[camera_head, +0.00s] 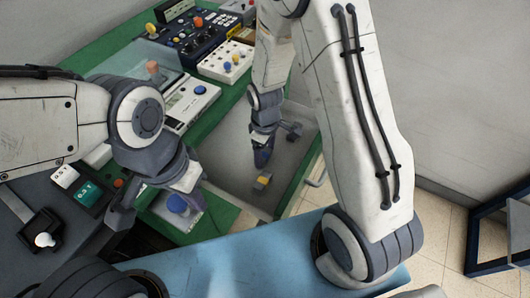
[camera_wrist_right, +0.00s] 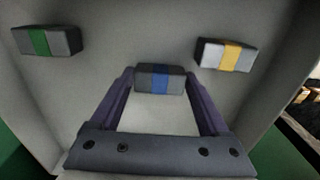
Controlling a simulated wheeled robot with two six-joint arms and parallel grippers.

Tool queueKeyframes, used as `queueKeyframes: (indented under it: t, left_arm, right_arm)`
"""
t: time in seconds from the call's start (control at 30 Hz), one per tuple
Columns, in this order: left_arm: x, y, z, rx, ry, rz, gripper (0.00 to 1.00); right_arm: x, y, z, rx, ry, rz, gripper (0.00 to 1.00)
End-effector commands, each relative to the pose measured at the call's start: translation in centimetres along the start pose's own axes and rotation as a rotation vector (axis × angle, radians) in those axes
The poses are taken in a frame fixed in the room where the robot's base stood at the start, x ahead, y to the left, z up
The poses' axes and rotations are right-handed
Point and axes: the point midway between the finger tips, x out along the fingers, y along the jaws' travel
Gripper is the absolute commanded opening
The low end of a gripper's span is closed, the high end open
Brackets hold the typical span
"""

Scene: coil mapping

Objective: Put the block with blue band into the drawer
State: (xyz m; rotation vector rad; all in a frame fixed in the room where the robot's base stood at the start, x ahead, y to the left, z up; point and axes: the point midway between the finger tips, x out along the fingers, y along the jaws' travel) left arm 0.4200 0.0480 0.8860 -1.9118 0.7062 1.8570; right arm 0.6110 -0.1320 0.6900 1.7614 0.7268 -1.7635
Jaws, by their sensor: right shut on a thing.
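The block with blue band (camera_wrist_right: 159,78) is grey with a blue stripe and sits between the fingertips of my right gripper (camera_wrist_right: 158,82). The gripper is shut on it across its ends. In the head view my right gripper (camera_head: 264,155) reaches down into the grey open drawer (camera_head: 230,165) and hides this block. I cannot tell whether the block touches the floor below it. My left gripper (camera_head: 158,202) looks open and empty, above the green-edged desk to the left of the drawer.
A yellow-banded block (camera_head: 262,181) lies on the same grey floor; it shows right of my fingers in the wrist view (camera_wrist_right: 227,54). A green-banded block (camera_wrist_right: 44,41) lies to the left there. Control panels (camera_head: 200,40) stand behind. A blue surface (camera_head: 245,262) lies in front.

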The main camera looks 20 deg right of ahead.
Motion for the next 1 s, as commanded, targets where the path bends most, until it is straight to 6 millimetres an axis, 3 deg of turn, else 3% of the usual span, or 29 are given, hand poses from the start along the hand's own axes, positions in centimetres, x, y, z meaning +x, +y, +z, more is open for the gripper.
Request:
queueKeyframes:
  t: [0.3,0.33,0.37,0.4,0.73,1.0]
  left_arm:
    - [0.2,0.0,0.0,0.000,0.000,0.000,0.00]
    - [0.2,0.0,0.0,0.000,0.000,0.000,0.00]
    - [0.1,0.0,0.0,0.000,0.000,0.000,0.00]
    - [0.1,0.0,0.0,0.000,0.000,0.000,0.00]
    - [-0.2,0.0,0.0,0.000,0.000,0.000,0.00]
    - [-1.3,0.1,-0.1,0.000,0.000,0.000,0.00]
  right_arm:
    - [0.3,0.0,0.0,0.000,0.001,0.001,0.17]
    - [0.3,0.0,0.0,0.000,0.001,0.001,0.83]
    - [0.2,0.0,0.0,0.000,0.001,0.001,0.95]
    - [0.2,0.0,0.0,0.000,0.001,0.001,1.00]
    - [-0.5,0.1,-0.1,0.000,0.003,0.002,1.00]
    - [-5.7,0.1,-0.1,0.000,0.006,0.004,1.00]
